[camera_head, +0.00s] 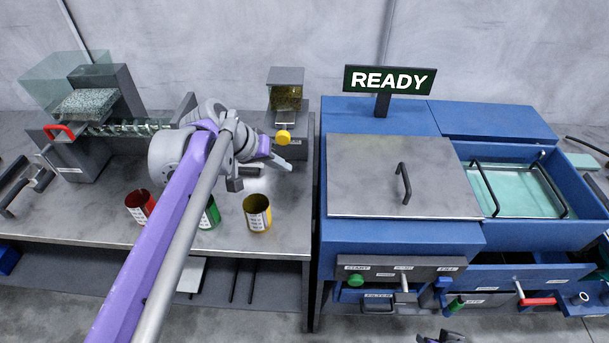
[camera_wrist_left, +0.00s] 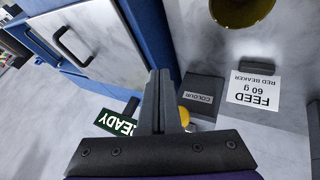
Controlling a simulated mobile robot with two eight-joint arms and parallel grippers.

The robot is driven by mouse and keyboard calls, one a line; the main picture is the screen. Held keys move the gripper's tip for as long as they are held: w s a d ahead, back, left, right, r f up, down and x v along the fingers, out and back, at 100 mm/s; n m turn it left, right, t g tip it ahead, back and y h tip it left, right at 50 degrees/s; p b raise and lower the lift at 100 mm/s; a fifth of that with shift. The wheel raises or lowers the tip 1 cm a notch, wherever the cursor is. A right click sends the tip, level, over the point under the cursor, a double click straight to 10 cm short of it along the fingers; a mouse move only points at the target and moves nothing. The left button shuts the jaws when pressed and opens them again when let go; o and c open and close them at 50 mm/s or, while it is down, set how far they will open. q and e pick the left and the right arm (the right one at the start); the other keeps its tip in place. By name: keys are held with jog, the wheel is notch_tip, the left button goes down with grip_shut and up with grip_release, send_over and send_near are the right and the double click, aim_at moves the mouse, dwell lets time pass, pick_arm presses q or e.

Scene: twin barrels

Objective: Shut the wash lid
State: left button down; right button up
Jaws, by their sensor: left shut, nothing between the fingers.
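The grey metal wash lid (camera_head: 365,180) with a black bar handle (camera_head: 403,183) lies flat over the left part of the blue machine and looks closed, with no opening seen under it. The lid also shows at the upper left of the left wrist view (camera_wrist_left: 100,15). My left gripper (camera_head: 284,163) is shut and empty above the grey bench, to the left of the lid and apart from it. Its closed fingers show in the wrist view (camera_wrist_left: 160,85). A purple and black part of my right gripper (camera_head: 440,337) shows at the bottom edge, mostly cut off.
A yellow beaker (camera_head: 257,212), a green one (camera_head: 210,213) and a red one (camera_head: 140,205) stand on the bench near my left arm. A READY sign (camera_head: 390,80) stands behind the lid. An open basin (camera_head: 520,190) with a rack lies to its right.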

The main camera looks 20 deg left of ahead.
aim_at(469, 184)
pick_arm(q)
jog(key=shift+w+d+f, duration=0.95)
jog(key=shift+d+f, duration=0.2)
jog(key=shift+f, duration=0.05)
jog(key=shift+w+d+f, duration=0.9)
jog(key=shift+d+f, duration=0.3)
jog(key=shift+f, duration=0.05)
jog(key=shift+w+d+f, duration=0.95)
jog(key=shift+d+f, duration=0.2)
jog(key=shift+f, duration=0.05)
jog(key=shift+d, duration=0.1)
jog(key=w+d, duration=0.2)
jog(key=d, duration=0.5)
jog(key=w+d, duration=0.2)
jog(key=d, duration=0.5)
jog(key=w+d+p, duration=0.1)
jog(key=w+d, duration=0.1)
jog(key=d, duration=0.6)
jog(key=shift+r, duration=0.1)
jog(key=w+d+p, duration=0.1)
jog(key=d, duration=0.4)
jog(key=w+d+p, duration=0.1)
jog(key=w+d, duration=0.1)
jog(key=d, duration=0.3)
jog(key=w+d+p, duration=0.1)
jog(key=d, duration=0.4)
jog(key=shift+w, duration=0.3)
jog(key=shift+d, duration=0.25)
